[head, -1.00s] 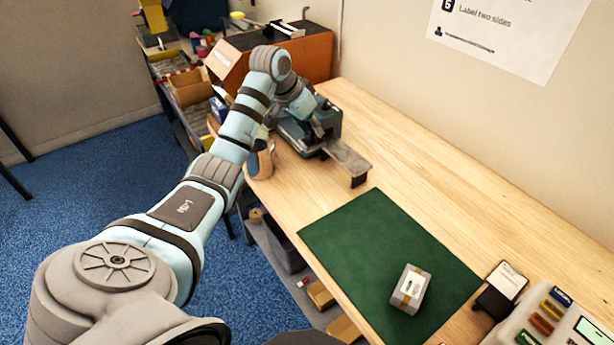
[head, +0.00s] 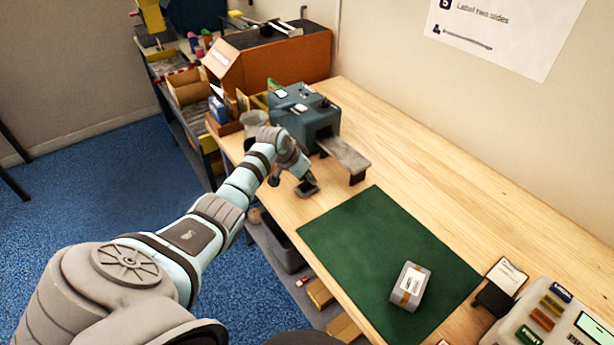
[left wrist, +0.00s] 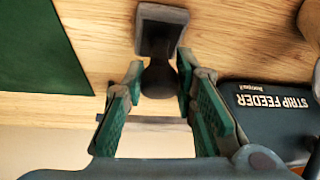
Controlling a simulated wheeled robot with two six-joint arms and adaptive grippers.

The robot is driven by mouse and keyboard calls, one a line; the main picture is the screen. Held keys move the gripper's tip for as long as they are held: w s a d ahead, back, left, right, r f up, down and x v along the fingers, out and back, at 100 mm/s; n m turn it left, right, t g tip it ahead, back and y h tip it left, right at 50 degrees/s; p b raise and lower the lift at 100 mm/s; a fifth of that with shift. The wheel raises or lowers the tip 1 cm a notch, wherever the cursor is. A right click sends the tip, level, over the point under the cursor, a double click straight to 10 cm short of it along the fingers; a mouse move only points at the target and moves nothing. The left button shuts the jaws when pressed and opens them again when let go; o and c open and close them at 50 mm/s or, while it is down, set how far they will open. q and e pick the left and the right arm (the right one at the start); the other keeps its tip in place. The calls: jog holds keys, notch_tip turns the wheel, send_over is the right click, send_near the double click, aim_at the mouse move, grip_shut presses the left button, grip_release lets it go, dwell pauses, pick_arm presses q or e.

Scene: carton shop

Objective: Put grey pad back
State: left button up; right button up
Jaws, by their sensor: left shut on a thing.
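The grey pad (head: 308,189) is a small square pad with a dark round knob. It is in my left gripper (head: 291,178), near the table's left edge, between the grey-blue machine and the green mat (head: 350,240). In the left wrist view, the two green-lined fingers of my left gripper (left wrist: 158,80) are shut on the knob, and the square face of the grey pad (left wrist: 162,32) sticks out beyond them over the wood. I cannot tell whether the pad touches the table. My right gripper is not in view.
The strip feeder (left wrist: 275,105) is close beside my left gripper; it is the grey-blue machine (head: 304,112) with a ramp (head: 345,153). A grey carton (head: 409,288) with a tan strip lies on the mat. A tray (head: 515,325) stands front right. The table along the wall is clear.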

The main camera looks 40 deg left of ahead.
pick_arm(q)
jog(key=o, duration=0.6)
jog(key=shift+f, duration=0.1)
jog(key=o, duration=0.4)
jog(key=shift+s+r, duration=0.1)
jog(key=shift+r, duration=0.35)
jog(key=p+v, duration=0.2)
jog(key=v, duration=0.9)
jog(key=shift+s+r, duration=0.15)
jog(key=shift+r, duration=0.05)
